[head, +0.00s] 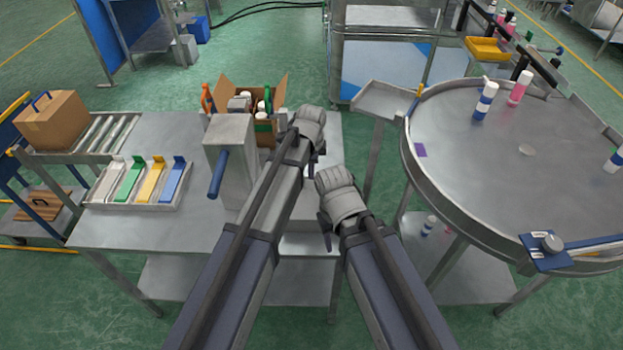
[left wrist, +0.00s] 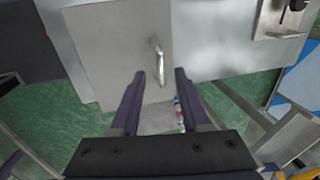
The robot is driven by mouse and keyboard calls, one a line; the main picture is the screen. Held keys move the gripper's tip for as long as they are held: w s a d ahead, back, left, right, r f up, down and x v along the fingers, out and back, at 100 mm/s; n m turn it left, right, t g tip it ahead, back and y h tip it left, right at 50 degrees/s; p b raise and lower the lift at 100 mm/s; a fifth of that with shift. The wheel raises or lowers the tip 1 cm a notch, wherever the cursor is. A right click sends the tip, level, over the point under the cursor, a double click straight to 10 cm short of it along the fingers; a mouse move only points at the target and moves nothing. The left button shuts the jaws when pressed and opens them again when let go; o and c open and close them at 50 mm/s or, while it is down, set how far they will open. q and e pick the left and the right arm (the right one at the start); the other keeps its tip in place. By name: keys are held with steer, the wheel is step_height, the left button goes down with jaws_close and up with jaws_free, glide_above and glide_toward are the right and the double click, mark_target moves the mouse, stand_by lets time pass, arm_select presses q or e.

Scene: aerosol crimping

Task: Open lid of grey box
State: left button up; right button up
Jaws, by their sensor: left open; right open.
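In the left wrist view a flat grey panel (left wrist: 105,45), apparently the grey box's lid, carries a shiny metal handle (left wrist: 158,62). My left gripper (left wrist: 160,75) is open, its two dark fingers on either side of the handle's lower end. Contact cannot be told. In the head view my left gripper (head: 308,150) is over the right part of the table, and my arm hides much beneath it. A grey box-shaped unit with a blue bar (head: 230,132) stands left of it. Whether it bears that panel cannot be told. My right gripper (head: 326,208) is lower, apart from the table things.
The grey table (head: 120,235) holds a tray with coloured holders (head: 140,185) and an open carton (head: 272,125) of bottles behind the box. A roller conveyor (head: 105,133) with a cardboard box (head: 55,120) is at left. A round table (head: 480,170) is at right.

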mark_target(314, 194)
arm_select(q)
steer(key=shift+w+f+b, duration=0.2)
steer(key=shift+f+b, duration=0.5)
steer(key=shift+f, duration=0.3)
steer(key=shift+w+f+b, duration=0.2)
steer(key=shift+f+b, duration=0.5)
steer(key=shift+f, duration=0.25)
jaws_close()
